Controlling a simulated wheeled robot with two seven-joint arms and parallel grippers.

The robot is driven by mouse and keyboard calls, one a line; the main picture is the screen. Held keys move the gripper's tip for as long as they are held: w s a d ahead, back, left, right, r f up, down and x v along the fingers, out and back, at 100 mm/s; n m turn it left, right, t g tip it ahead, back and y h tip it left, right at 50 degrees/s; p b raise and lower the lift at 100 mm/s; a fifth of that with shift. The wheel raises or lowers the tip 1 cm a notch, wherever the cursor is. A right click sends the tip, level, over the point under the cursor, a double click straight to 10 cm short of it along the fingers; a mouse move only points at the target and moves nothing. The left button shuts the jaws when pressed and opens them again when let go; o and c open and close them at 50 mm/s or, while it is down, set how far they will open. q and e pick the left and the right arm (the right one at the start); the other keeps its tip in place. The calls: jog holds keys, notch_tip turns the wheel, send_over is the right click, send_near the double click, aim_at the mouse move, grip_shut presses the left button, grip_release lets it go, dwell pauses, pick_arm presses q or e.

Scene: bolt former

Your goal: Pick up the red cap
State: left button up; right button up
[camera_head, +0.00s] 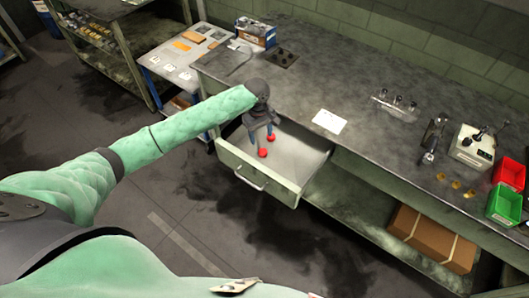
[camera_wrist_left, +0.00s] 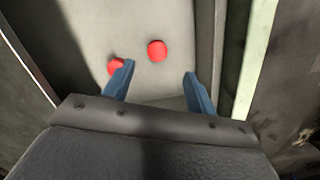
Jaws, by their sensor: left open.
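Two red round caps lie in the open drawer. One red cap (camera_head: 263,152) is nearer the drawer front and another (camera_head: 271,138) is deeper in. The left wrist view shows one cap (camera_wrist_left: 157,51) just beyond the gap between the fingertips, and the other (camera_wrist_left: 115,67) partly hidden behind the left-hand finger. My left gripper (camera_head: 261,136) points down into the drawer with its blue fingers apart and nothing between them. It also shows in the left wrist view (camera_wrist_left: 159,70). My right gripper is in neither view.
The pale drawer (camera_head: 250,171) is pulled out from the grey workbench (camera_head: 340,90), its walls close around the left gripper. A white sheet (camera_head: 329,121) lies on the bench. Red (camera_head: 509,173) and green (camera_head: 504,205) bins stand at the right. A cardboard box (camera_head: 432,238) sits on the lower shelf.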

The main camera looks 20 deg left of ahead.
aim_at(263, 151)
pick_arm(q)
jog(key=shift+w+f+b, duration=0.25)
jog(key=shift+w+f, duration=0.05)
jog(key=shift+f, duration=0.3)
jog(key=shift+w+f+b, duration=0.2)
jog(key=shift+w+f, duration=0.05)
jog(key=shift+f, duration=0.3)
jog(key=shift+s+d+f+p, duration=0.15)
jog(key=shift+f+p, duration=0.15)
jog(key=shift+f, duration=0.25)
jog(key=shift+s+f+p, duration=0.1)
jog(key=shift+f+p, duration=0.2)
jog(key=shift+f, duration=0.25)
jog(key=f, duration=0.1)
jog(key=f+p, duration=0.2)
jog(key=f, duration=0.1)
jog(key=shift+s+d, duration=0.1)
jog(key=shift+s, duration=0.25)
jog(key=shift+f+p, duration=0.3)
jog(key=shift+f, duration=0.25)
jog(key=c, duration=1)
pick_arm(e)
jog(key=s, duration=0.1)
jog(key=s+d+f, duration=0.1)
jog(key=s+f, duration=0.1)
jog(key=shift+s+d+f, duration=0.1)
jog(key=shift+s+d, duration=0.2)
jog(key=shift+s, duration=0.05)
